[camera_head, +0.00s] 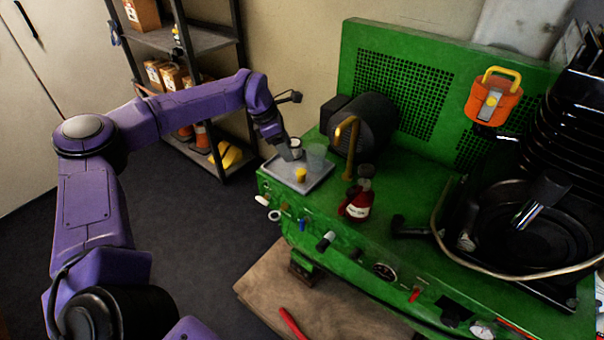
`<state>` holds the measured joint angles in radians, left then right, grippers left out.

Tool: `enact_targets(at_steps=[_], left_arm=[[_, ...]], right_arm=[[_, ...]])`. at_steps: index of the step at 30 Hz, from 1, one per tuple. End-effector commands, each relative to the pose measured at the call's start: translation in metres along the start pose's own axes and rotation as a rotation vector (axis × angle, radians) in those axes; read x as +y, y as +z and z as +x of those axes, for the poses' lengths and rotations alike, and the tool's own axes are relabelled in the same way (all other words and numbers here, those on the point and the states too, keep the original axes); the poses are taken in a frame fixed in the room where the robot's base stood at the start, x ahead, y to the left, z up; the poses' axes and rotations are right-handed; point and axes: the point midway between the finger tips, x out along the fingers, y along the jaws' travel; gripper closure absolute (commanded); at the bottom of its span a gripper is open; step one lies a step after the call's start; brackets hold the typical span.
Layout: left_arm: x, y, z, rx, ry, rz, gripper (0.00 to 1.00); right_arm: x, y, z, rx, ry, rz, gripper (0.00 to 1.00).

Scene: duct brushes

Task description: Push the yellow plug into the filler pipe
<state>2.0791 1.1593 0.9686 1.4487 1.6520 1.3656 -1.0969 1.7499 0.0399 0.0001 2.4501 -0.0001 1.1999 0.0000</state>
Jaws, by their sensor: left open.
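The yellow plug (301,174) stands on a grey tray (318,180) at the left end of the green machine. My left gripper (289,153) is over the tray's back left part, a little behind and left of the plug, and does not hold it. It is small here; its fingers look close to a white-rimmed dark jar (296,147), and I cannot tell if they touch. A bent brass-coloured pipe (347,146) rises from the machine top right of the tray; I cannot tell whether it is the filler pipe. My right gripper is not in view.
A clear cup (316,157) stands on the tray behind the plug. A red bottle (358,204) and a black elbow fitting (408,226) stand to the right. A dark motor drum (365,123) is behind. Black pans and a hose fill the right end.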

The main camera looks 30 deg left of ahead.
Motion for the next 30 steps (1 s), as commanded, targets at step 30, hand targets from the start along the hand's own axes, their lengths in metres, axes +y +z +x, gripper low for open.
enact_targets(at_steps=[30], left_arm=[[-0.001, -0.006, 0.092, 0.008, -0.002, 0.000, 0.39]], right_arm=[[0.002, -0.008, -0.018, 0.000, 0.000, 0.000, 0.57]])
